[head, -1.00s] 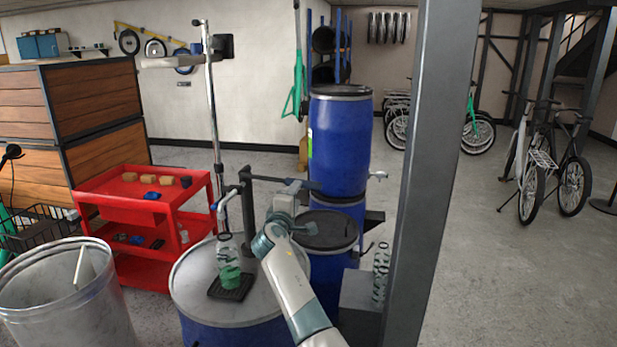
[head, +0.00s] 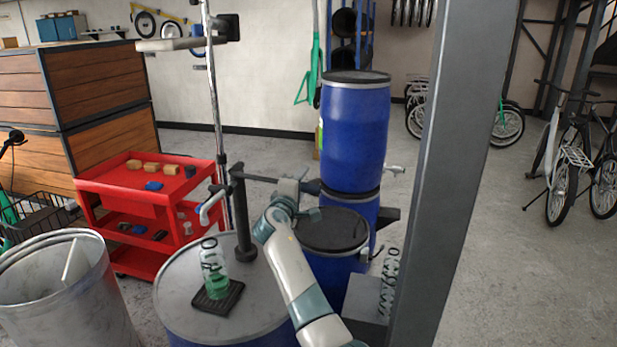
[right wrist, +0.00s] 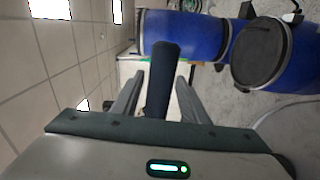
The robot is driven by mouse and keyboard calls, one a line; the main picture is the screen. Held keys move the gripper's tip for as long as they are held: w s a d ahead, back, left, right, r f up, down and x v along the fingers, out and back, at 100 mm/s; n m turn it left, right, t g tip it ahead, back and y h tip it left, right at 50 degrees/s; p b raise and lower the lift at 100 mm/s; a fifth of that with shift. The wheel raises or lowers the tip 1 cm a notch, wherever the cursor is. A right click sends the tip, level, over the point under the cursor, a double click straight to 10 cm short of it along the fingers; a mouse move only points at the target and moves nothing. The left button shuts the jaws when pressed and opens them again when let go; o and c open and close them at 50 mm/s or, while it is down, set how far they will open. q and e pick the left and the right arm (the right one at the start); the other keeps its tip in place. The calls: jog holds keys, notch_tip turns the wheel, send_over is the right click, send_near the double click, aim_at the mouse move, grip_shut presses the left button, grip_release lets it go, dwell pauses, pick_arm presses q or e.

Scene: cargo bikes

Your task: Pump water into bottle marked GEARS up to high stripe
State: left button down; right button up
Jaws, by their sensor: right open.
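The pump's black post (head: 243,215) stands on the grey lid of a blue drum (head: 180,290), with a pale spout (head: 212,203) on its left and a lever reaching right. A clear bottle (head: 213,270) with green in its lower part stands upright on a black mat (head: 229,299) below the spout. Its marking and stripes are too small to read. My right gripper (head: 296,187) is at the lever's right end. In the right wrist view the dark lever grip (right wrist: 163,80) lies between the spread fingers, with gaps visible beside it. My left gripper is out of view.
Stacked blue barrels (head: 355,130) stand behind my right arm, and a grey pillar (head: 455,170) rises to its right. A red cart (head: 150,195) and a grey bin (head: 60,290) are at left.

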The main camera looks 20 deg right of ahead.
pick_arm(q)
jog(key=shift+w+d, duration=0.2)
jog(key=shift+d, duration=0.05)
pick_arm(e)
jog(key=shift+w+d, duration=0.1)
jog(key=shift+w, duration=0.1)
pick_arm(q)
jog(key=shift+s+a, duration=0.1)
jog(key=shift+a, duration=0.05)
pick_arm(e)
jog(key=shift+r, duration=0.1)
grip_shut()
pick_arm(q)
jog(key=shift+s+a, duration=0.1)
pick_arm(e)
jog(key=shift+r, duration=0.1)
